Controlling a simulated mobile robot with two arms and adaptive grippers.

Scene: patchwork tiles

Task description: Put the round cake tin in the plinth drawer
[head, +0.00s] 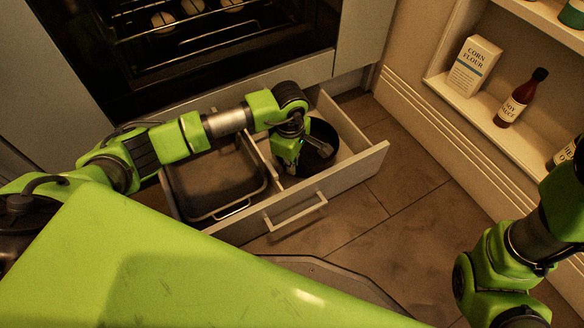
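The round cake tin (322,158) is dark and sits in the right compartment of the open plinth drawer (349,168), in the head view. My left gripper (303,157) is over the left side of the tin, inside the drawer. Its fingers look spread apart, one reaching over the tin and one at its left side. The gripper hides part of the tin, and I cannot tell whether the fingers touch it. My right arm shows at the lower right, but its gripper is out of view.
A dark rectangular roasting pan (215,183) fills the drawer's left compartment, beside a divider. The oven (210,45) is above the drawer. Shelves at the right hold a corn flour box (472,66) and a soy sauce bottle (520,99). The tiled floor (410,170) right of the drawer is clear.

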